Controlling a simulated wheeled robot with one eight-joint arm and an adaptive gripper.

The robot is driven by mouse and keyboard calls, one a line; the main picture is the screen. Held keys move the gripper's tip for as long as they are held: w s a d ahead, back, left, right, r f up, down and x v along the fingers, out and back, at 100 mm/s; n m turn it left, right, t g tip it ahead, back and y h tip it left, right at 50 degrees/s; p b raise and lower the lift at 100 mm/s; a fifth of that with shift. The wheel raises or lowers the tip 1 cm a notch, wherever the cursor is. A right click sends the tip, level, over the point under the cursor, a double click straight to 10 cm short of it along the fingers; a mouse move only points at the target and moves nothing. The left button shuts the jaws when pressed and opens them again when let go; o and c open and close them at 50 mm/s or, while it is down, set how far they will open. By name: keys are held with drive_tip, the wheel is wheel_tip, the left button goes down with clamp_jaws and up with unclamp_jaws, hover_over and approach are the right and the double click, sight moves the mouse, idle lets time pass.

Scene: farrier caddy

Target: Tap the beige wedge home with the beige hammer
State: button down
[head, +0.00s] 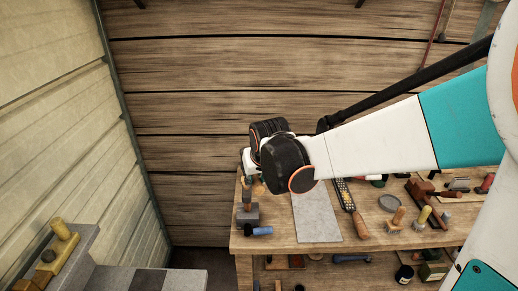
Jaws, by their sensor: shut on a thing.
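My gripper (247,187) is at the left end of my arm, pointing down over the left part of the workbench, and is small and partly hidden by my wrist. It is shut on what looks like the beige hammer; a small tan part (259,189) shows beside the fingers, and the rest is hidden. A grey block (248,214) stands on the bench just below the gripper. I cannot make out the beige wedge for certain; it may be hidden near the block. I cannot tell whether the held thing touches the block.
A blue-handled tool (260,231) lies in front of the block. A grey mat (316,216), a rasp with a wooden handle (351,205) and several tools are on the workbench (290,246). Yellow wooden pieces (62,229) sit on a grey step at lower left, near the wall.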

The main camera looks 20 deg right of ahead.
drive_tip(key=shift+s, duration=0.1)
wheel_tip(320, 180, down, 6)
drive_tip(key=r+b, duration=0.1)
drive_tip(key=b, duration=0.4)
drive_tip(key=shift+r+p, duration=2.4)
drive_tip(key=shift+r, duration=0.15)
wheel_tip(320, 180, up, 5)
drive_tip(key=p, duration=0.3)
drive_tip(key=shift+p, duration=0.4)
drive_tip(key=c, duration=2)
unclamp_jaws()
clamp_jaws()
